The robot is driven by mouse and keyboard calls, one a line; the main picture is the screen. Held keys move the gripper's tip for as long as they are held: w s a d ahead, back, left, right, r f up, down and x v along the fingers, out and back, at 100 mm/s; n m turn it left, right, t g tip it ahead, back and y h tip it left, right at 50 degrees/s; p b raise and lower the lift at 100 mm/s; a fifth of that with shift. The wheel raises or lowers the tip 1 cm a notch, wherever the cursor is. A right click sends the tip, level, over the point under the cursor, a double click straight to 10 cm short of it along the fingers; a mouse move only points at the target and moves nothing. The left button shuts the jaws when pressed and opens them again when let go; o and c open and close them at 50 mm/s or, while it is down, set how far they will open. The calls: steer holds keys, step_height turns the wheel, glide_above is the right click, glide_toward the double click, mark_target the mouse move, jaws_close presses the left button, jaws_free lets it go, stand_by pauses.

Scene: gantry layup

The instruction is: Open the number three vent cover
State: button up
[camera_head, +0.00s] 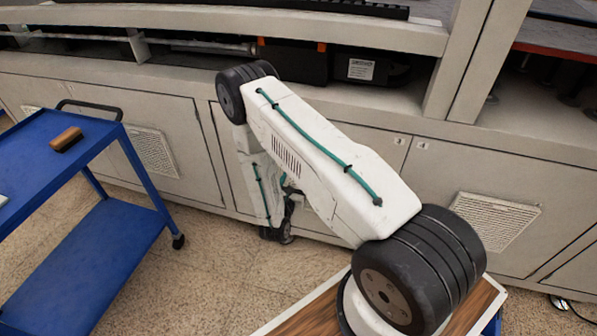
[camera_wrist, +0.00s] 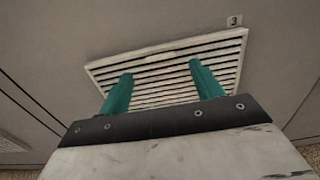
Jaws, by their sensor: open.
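The number three vent cover (camera_wrist: 222,62) is a pale slatted rectangle on a cabinet panel, with a small "3" label (camera_wrist: 234,21) at its upper right corner. It looks shut, flush with the panel. My gripper (camera_wrist: 161,70) has two teal fingers spread apart with nothing between them. The fingers point at the cover and overlap its slats in the wrist view; I cannot tell whether they touch it. In the head view my arm hides this cover, and the fingertips cannot be made out.
A blue cart (camera_head: 100,235) stands at the left with a wooden-backed brush (camera_head: 66,139) on top. Other vent covers show at left (camera_head: 152,152) and right (camera_head: 495,222). The gantry's lower ledge (camera_head: 480,135) overhangs the cabinets. Speckled floor is clear between cart and cabinets.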

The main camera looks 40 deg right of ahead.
steer(key=x, duration=0.5)
